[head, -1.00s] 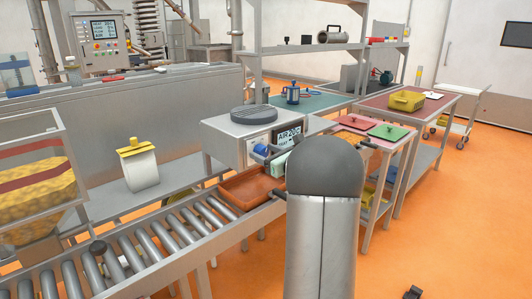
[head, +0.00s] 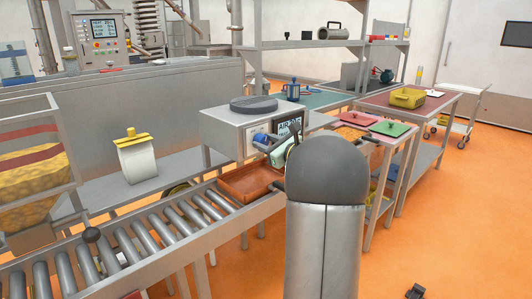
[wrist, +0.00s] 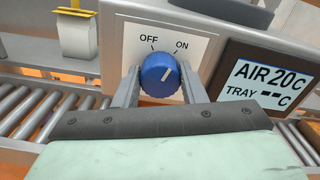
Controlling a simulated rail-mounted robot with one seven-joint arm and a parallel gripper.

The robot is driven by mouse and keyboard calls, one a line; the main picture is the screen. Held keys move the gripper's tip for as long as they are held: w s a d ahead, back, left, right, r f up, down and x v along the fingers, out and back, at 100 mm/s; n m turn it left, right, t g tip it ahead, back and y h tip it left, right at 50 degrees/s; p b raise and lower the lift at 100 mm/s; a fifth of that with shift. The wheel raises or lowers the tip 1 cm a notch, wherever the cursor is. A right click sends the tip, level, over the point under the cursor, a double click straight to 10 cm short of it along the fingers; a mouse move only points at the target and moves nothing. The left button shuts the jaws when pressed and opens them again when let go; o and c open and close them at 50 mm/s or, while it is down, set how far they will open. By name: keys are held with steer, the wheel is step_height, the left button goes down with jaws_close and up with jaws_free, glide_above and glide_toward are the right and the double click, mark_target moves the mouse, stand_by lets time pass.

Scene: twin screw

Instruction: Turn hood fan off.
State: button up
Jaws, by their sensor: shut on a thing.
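A blue round knob (wrist: 158,76) sits on a white plate (wrist: 190,32) lettered OFF and ON, on the front of a grey box (head: 226,127). The knob's white mark points up and right, toward ON. My gripper (wrist: 159,72) is shut on the knob, one finger on each side of it. In the head view the knob (head: 259,140) shows small and blue in front of the plate; my arm hides part of the gripper there.
A roller conveyor (head: 150,232) with an orange-brown tray (head: 240,193) runs below. A white bag (head: 138,162) with a yellow top stands left. Open orange floor (head: 450,220) lies right.

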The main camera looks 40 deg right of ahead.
steer(key=n+b, duration=0.9)
steer(key=b, duration=0.5)
steer(key=shift+a+f+n+b, duration=0.1)
steer(key=shift+f+n+b, duration=0.05)
steer(key=shift+n+b, duration=0.2)
steer(key=o, duration=1)
steer(key=shift+s, duration=0.1)
steer(key=s, duration=0.5)
steer(key=s+d, duration=0.1)
steer(key=s, duration=1.1)
steer(key=shift+s+d, duration=0.1)
steer(key=shift+d, duration=0.2)
